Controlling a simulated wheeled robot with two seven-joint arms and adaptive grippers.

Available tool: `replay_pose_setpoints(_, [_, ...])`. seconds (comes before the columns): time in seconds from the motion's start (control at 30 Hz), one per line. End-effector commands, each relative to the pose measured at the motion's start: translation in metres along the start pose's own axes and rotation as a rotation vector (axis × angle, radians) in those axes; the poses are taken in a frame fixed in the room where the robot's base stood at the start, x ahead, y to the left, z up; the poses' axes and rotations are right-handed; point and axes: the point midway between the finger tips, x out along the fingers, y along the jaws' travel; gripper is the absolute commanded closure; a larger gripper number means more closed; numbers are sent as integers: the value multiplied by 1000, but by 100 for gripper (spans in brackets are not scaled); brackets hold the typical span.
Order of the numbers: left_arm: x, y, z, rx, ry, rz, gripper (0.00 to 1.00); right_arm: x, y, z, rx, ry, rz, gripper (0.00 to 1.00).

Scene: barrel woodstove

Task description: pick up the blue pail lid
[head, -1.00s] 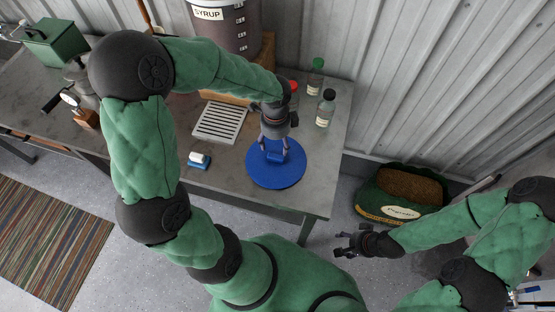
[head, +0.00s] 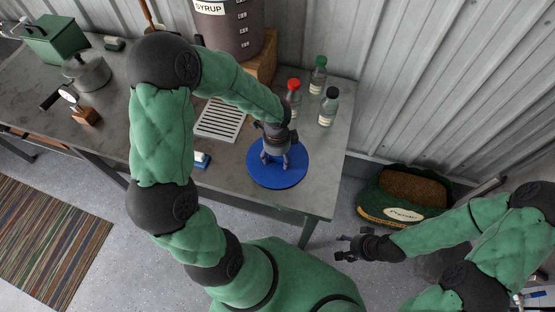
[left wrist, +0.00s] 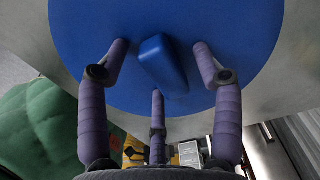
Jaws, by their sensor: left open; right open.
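The blue pail lid (head: 278,176) lies flat on the grey metal table near its front right corner. It fills much of the left wrist view (left wrist: 90,30), where its raised blue handle block (left wrist: 163,62) stands between my fingers. My left gripper (head: 275,160) is over the lid, pointing down, with its fingers spread around the handle. The fingers are open and apart from the handle in the left wrist view. Whether the fingertips touch the lid's surface I cannot tell. My right gripper (head: 346,249) is open and empty, off the table's right side above the floor.
Bottles with red (head: 293,92), green (head: 318,75) and black caps (head: 328,106) stand behind the lid. A slotted drain plate (head: 220,120) lies to its left, with a small blue-and-white item (head: 202,160) nearby. A syrup container (head: 230,25) stands at the back. A pellet bag (head: 400,195) is on the floor.

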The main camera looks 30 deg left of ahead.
Motion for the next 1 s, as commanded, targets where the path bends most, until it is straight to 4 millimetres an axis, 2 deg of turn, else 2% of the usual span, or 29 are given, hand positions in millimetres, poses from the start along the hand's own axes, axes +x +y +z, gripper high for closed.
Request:
replay_pose_setpoints(0.07, [-1, 0, 0, 0, 0, 0, 34, 0, 0, 0, 0, 0, 0, 40])
replay_pose_setpoints(0.1, [-1, 0, 0, 0, 0, 0, 40, -1, 0, 0, 0, 0, 0, 40])
replay_pose_setpoints(0.3, [-1, 0, 0, 0, 0, 0, 96, -1, 0, 0, 0, 0, 0, 40])
replay_pose_setpoints(0.77, [-3, 1, 0, 0, 0, 2, 96, -2, 0, 0, 0, 0, 0, 40])
replay_pose_setpoints(1.0, [-28, 0, 0, -1, 0, -2, 96, -9, -3, 0, 0, 0, 0, 40])
